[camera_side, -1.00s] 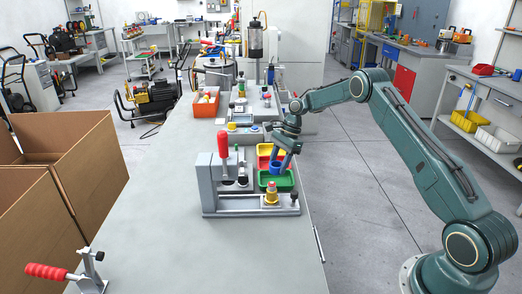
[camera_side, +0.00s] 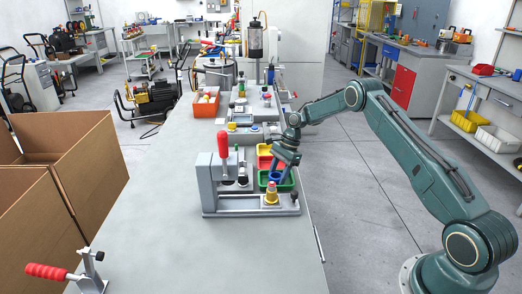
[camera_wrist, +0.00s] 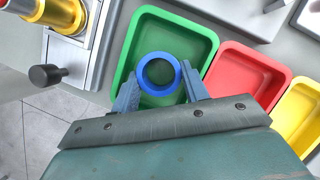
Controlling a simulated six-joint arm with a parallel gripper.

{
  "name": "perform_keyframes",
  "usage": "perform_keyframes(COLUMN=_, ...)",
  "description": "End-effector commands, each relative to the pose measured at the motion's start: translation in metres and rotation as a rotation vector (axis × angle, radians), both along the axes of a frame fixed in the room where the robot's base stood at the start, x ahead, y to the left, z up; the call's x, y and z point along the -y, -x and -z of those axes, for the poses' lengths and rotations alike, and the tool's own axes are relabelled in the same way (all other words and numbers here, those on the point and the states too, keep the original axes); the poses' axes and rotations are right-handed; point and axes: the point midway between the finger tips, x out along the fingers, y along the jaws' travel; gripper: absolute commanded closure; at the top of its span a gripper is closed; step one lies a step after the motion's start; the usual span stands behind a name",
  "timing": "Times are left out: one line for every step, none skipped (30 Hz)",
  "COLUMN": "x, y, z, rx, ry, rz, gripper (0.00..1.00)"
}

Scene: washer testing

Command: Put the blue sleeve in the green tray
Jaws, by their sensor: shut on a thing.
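The blue sleeve (camera_wrist: 159,57) is a short ring with an open middle. It sits between the two fingers of my gripper (camera_wrist: 160,90), which is shut on it. The green tray (camera_wrist: 203,38) lies directly behind the sleeve in the wrist view, and its floor shows through the ring. In the side view the sleeve (camera_side: 275,176) is at the green tray (camera_side: 263,181), with my gripper (camera_side: 278,170) over it. I cannot tell whether the sleeve touches the tray floor.
A red tray (camera_wrist: 245,72) and a yellow tray (camera_wrist: 300,115) stand in a row beside the green one. A grey fixture with a red-handled clamp (camera_side: 223,145) and a brass fitting (camera_side: 271,194) stands close by.

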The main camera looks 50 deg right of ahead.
Motion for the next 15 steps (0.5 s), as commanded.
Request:
perform_keyframes(x=0.0000, y=-0.0001, z=0.0003, rx=0.000, ry=0.000, rz=0.000, gripper=0.78)
perform_keyframes(x=0.0000, y=0.0000, z=0.0009, rx=0.000, ry=0.000, rz=0.000, gripper=0.78)
perform_keyframes(x=0.0000, y=0.0000, z=0.0017, rx=0.000, ry=0.000, rz=0.000, gripper=0.78)
perform_keyframes(x=0.0001, y=0.0000, z=0.0024, rx=0.000, ry=0.000, rz=0.000, gripper=0.78)
perform_keyframes(x=0.0000, y=0.0000, z=0.0030, rx=0.000, ry=0.000, rz=0.000, gripper=0.78)
perform_keyframes(x=0.0001, y=-0.0001, z=0.0030, rx=0.000, ry=0.000, rz=0.000, gripper=0.49)
perform_keyframes(x=0.0001, y=-0.0001, z=0.0029, rx=0.000, ry=0.000, rz=0.000, gripper=0.46)
perform_keyframes(x=0.0001, y=-0.0001, z=0.0029, rx=0.000, ry=0.000, rz=0.001, gripper=0.46)
perform_keyframes(x=0.0001, y=0.0000, z=0.0029, rx=0.000, ry=0.000, rz=0.001, gripper=0.46)
perform_keyframes(x=0.0001, y=-0.0001, z=0.0029, rx=0.000, ry=0.000, rz=0.001, gripper=0.46)
perform_keyframes(x=0.0001, y=0.0000, z=0.0029, rx=0.000, ry=0.000, rz=0.001, gripper=0.46)
perform_keyframes(x=0.0000, y=0.0000, z=0.0028, rx=0.000, ry=0.000, rz=0.001, gripper=0.46)
perform_keyframes(x=0.0001, y=0.0000, z=0.0027, rx=0.000, ry=0.000, rz=0.001, gripper=0.46)
perform_keyframes(x=0.0001, y=0.0000, z=0.0027, rx=0.000, ry=0.000, rz=0.001, gripper=0.46)
perform_keyframes(x=0.0001, y=0.0000, z=0.0026, rx=0.000, ry=0.000, rz=0.001, gripper=0.46)
